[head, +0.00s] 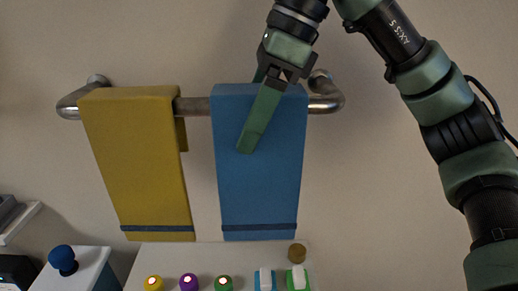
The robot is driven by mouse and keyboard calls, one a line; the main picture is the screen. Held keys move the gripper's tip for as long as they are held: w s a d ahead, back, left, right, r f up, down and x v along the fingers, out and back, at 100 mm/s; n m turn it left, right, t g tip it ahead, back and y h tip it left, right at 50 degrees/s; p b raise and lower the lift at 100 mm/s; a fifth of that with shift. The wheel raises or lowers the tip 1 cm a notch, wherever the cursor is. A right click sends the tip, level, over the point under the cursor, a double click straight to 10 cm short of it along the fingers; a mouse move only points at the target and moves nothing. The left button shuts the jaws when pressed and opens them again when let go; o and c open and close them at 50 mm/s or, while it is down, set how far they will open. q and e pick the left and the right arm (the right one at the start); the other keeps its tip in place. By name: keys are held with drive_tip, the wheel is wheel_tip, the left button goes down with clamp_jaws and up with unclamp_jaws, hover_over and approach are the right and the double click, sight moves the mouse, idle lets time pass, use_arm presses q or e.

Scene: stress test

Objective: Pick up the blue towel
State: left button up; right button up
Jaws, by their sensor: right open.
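The blue towel (258,190) hangs folded over a metal bar, with a dark stripe near its lower edge. My right gripper (260,110) is at the towel's top edge, coming from above. One green finger lies across the front of the towel. The other finger shows only briefly above the top edge, and its tip is hidden, seemingly behind the towel. The gripper is open, and I cannot tell whether the fingers touch the cloth. My left gripper is not in view.
A yellow towel (137,160) hangs on the same metal bar (195,107), to the left. Below is a white panel with colored buttons (188,282) and switches (265,279). A blue knob (62,258) stands on a white box at lower left. The wall around the bar is bare.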

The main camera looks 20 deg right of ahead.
drive_tip(key=shift+f, duration=0.25)
idle(0.3)
clamp_jaws()
